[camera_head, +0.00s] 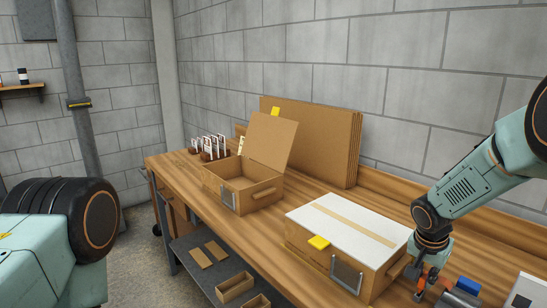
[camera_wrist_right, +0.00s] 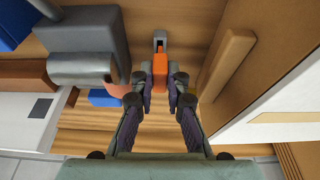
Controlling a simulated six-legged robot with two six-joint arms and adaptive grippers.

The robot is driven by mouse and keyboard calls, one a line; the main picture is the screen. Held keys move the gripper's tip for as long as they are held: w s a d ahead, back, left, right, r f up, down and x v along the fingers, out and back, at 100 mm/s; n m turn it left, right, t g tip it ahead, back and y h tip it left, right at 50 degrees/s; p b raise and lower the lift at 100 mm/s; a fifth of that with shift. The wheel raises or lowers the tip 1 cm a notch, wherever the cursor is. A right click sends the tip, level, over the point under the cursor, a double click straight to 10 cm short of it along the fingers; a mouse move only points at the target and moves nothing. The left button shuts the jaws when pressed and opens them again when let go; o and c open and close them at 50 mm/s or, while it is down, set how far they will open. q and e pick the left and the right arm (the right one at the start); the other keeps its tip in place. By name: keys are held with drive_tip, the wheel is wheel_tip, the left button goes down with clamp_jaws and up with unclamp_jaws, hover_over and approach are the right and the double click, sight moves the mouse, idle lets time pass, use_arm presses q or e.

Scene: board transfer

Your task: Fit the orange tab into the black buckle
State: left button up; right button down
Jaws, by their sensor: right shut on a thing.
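My right gripper (camera_head: 422,290) hangs over the right part of the workbench, beside the closed cardboard box. In the right wrist view its two dark fingers (camera_wrist_right: 161,80) are shut on the orange tab (camera_wrist_right: 160,66). The tab has a grey metal end (camera_wrist_right: 160,42) that points away from the gripper. Small orange patches also show by the gripper in the head view, but it is too small there to tell the tab apart. I cannot make out the black buckle in either view. My left gripper is out of view.
The closed box (camera_head: 345,220) has a white top and a yellow piece (camera_head: 318,242). A grey block (camera_wrist_right: 95,45) with blue parts is left of the tab in the wrist view. An open box (camera_head: 248,185) and flat cardboard (camera_head: 325,140) stand farther along the wooden bench (camera_head: 265,235).

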sight(424, 277)
drive_tip(key=shift+s+r, duration=0.1)
drive_tip(key=shift+r, duration=0.2)
drive_tip(key=shift+r+p, duration=1.75)
drive_tip(key=shift+r, duration=0.5)
